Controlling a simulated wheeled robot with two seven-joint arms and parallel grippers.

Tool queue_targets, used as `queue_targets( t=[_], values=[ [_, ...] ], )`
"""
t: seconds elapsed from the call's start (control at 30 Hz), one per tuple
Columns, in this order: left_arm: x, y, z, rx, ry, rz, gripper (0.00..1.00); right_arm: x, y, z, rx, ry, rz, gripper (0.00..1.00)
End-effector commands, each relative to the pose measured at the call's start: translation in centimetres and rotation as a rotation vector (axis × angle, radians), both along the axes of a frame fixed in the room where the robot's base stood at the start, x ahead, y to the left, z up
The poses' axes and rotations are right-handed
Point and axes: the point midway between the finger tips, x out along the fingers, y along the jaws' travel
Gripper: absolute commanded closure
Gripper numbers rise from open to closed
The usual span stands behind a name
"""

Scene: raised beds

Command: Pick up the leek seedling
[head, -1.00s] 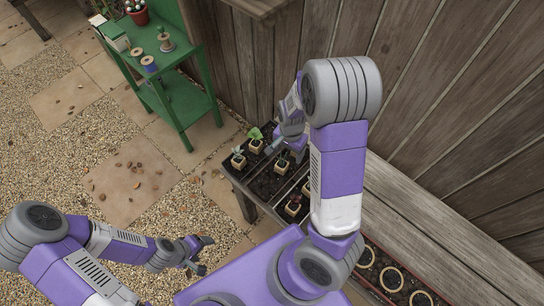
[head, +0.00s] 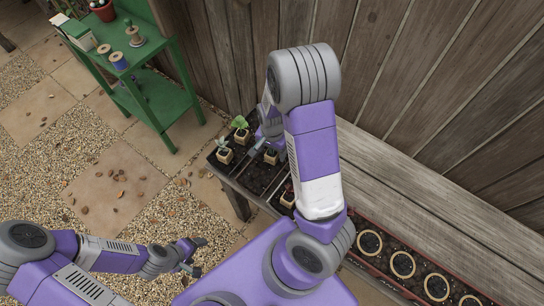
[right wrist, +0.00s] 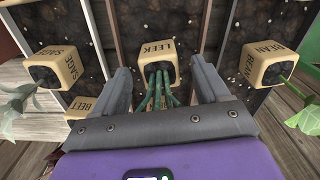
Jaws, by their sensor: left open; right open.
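The leek seedling (right wrist: 158,98) shows in the right wrist view as a bunch of green stems in a tan pot labelled LEEK (right wrist: 158,62). My right gripper (right wrist: 164,78) is open, with one finger on each side of the stems and none visibly touching them. The stems run toward the palm. In the head view, my right gripper (head: 262,142) is low over the seedling tray (head: 262,180), partly hidden by my arm. I cannot tell the leek pot apart there. My left gripper (head: 191,259) is open and empty, away to the left of the tray.
A SAGE pot (right wrist: 55,67) and a BEAN pot (right wrist: 267,63) flank the leek, and a BEET pot (right wrist: 78,108) is close to the left finger. A green shelf (head: 150,100) stands at the upper left.

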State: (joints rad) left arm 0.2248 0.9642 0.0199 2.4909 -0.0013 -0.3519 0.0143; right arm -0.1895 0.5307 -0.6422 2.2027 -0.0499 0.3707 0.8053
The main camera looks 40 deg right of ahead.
Motion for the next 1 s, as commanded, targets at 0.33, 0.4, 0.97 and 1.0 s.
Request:
queue_targets(
  t=[0.33,0.4,0.97,1.0],
  values=[
    [0.0,0.0,-0.7,0.000,0.000,0.000,0.26,0.0,0.0,-2.2,0.000,0.000,0.000,0.26],
    [0.0,0.0,-0.7,0.000,0.000,0.000,0.26,0.0,0.0,-2.2,0.000,0.000,0.000,0.32],
    [0.0,0.0,-0.7,0.000,0.000,0.000,0.26,0.0,0.0,-2.0,0.000,0.000,0.000,0.82],
    [0.0,0.0,-0.6,0.000,0.000,0.000,0.26,0.0,0.0,-1.7,0.000,-0.001,0.000,0.82]
  ],
)
